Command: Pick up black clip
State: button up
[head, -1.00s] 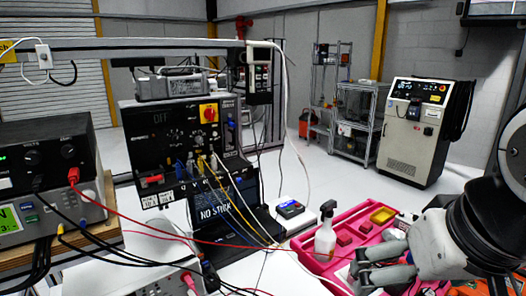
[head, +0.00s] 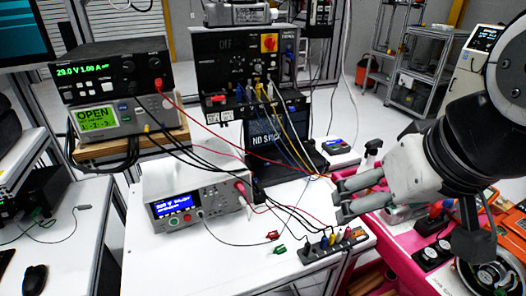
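My gripper (head: 340,200) is at the right of the head view, pointing left, with its two grey fingers apart and nothing seen between them. It appears above or in front of the right part of the white table (head: 225,262); its height is unclear. A red clip (head: 272,236) and a green clip (head: 280,250) lie on this table. A black terminal strip (head: 325,250) with coloured plugs lies right of them, below my gripper in the picture. Thin black leads cross the table, but I cannot make out a separate black clip.
A white bench instrument (head: 195,205) stands on the table, with a black laptop-like unit (head: 280,152) behind. Red, black, yellow and blue cables hang across the middle. A pink tray (head: 408,240) holds parts at the right. The table's front left is clear.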

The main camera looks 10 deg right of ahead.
jog(key=shift+w+a+f+m+g+y, duration=0.2)
jog(key=shift+w+f+m, duration=0.1)
jog(key=shift+w, duration=0.35)
jog(key=shift+w+a+f+m+g+y, duration=0.15)
jog(key=shift+w+f+m, duration=0.1)
jog(key=shift+w, duration=0.35)
jog(key=c, duration=0.8)
jog(key=m+g+b, duration=0.2)
jog(key=m+g, duration=0.3)
jog(key=m, duration=0.9)
send_over(308, 243)
notch_tip(308, 243, down, 26)
jog(key=f, duration=0.6)
jog(key=shift+d+f, duration=0.2)
jog(key=shift+f, duration=0.2)
jog(key=shift+s+a+f+p, duration=0.1)
jog(key=shift+f+p, duration=0.2)
jog(key=shift+f, duration=0.9)
jog(key=shift+s+a+f+p, duration=0.1)
jog(key=shift+f+p, duration=0.2)
jog(key=shift+f, duration=0.85)
jog(key=shift+w+f, duration=0.15)
jog(key=shift+f, duration=0.55)
